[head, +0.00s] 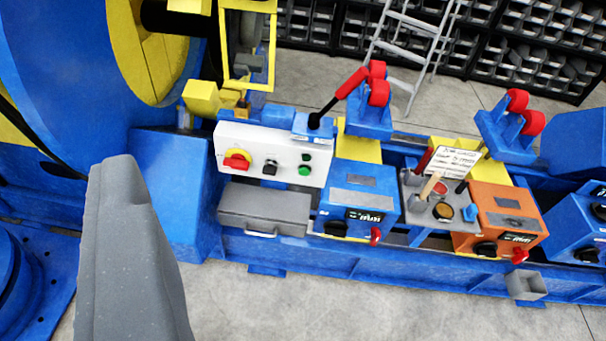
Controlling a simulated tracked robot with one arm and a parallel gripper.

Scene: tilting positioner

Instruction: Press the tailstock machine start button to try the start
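A white control panel (285,145) faces me on the blue machine bed. It carries a red and yellow rotary switch (237,160) at left and a black selector knob (270,167) in the middle. A green button (304,170) sits at its right, with a small dark round fitting (306,157) just above. I cannot read any labels. My gripper (125,235) shows as one large grey part at lower left, left of and apart from the panel. A second finger is not seen, so its opening cannot be judged. Nothing touches the green button.
A black lever with a red grip (345,88) rises behind the panel's right end. A grey drawer box (264,208) sits below the panel. Blue (358,200) and orange (495,215) units stand to the right. A big blue wheel (65,70) fills the upper left. Floor in front is clear.

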